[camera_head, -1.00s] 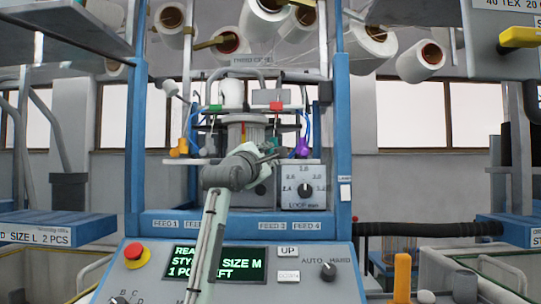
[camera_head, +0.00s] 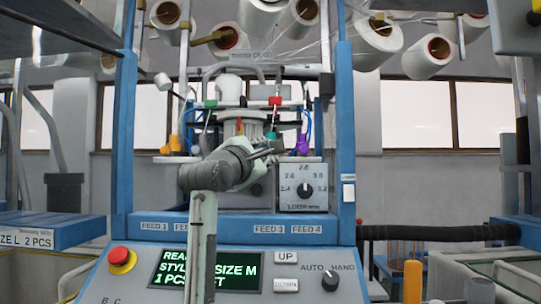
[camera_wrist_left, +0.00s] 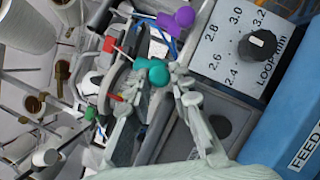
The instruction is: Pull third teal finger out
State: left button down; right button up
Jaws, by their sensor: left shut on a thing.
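The teal finger (camera_head: 273,135) stands on the knitting machine's ring between the red yarn tip and the purple finger. Its rounded teal knob (camera_wrist_left: 154,71) shows in the left wrist view, up against my gripper's fingertips. My left gripper (camera_head: 270,154) reaches in from below at the middle of the machine and is shut on the teal finger. In the wrist view its two pale fingers (camera_wrist_left: 160,90) stand on either side of the teal part; the exact contact is partly hidden. My right gripper is not in view.
The purple finger (camera_head: 303,145) is close on the right, beside the loop dial box (camera_head: 303,185). The orange finger (camera_head: 177,144) is at the left. Blue posts (camera_head: 345,130) flank the opening. The control panel (camera_head: 250,275) lies below, and yarn cones hang above.

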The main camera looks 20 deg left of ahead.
pick_arm(q)
jog(key=c, duration=1.8)
grip_release()
jog(key=shift+d+f, duration=0.15)
jog(key=o, duration=0.5)
jog(key=shift+s, duration=0.3)
jog(key=shift+c, duration=0.2)
jog(key=shift+w, duration=0.1)
jog(key=v, duration=1.2)
